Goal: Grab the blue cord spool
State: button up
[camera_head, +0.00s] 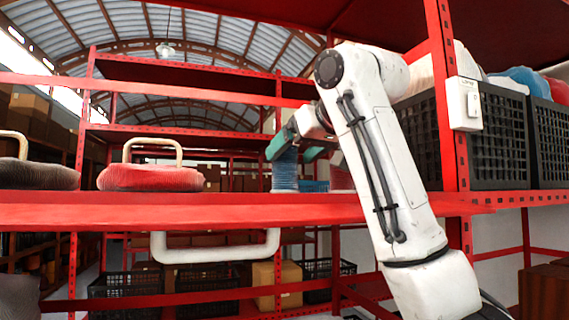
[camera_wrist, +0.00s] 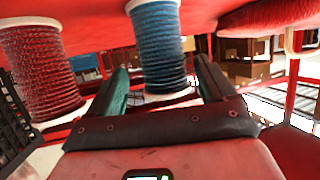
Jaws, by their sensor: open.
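The blue cord spool (camera_head: 285,172) stands upright on the red shelf (camera_head: 200,210) in the head view, just below and between my gripper's teal fingers. My gripper (camera_head: 291,150) is open at the spool's upper part. In the wrist view, the blue cord spool (camera_wrist: 160,48) lies ahead, between the two spread fingers of my gripper (camera_wrist: 162,68). It has a pale end disc. Gaps show on both sides, and the fingers do not appear to be closed on it.
A red cord spool (camera_wrist: 42,65) stands beside the blue one. Black crates (camera_head: 485,140) stand at right behind a red post (camera_head: 447,100). An upper red shelf is overhead.

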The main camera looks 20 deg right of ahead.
aim_at(292, 152)
jog(key=shift+p+x, duration=0.65)
jog(key=shift+x, duration=1.25)
jog(key=shift+a, duration=0.15)
jog(key=shift+s, duration=0.1)
jog(key=shift+c, duration=0.4)
jog(key=c, duration=1)
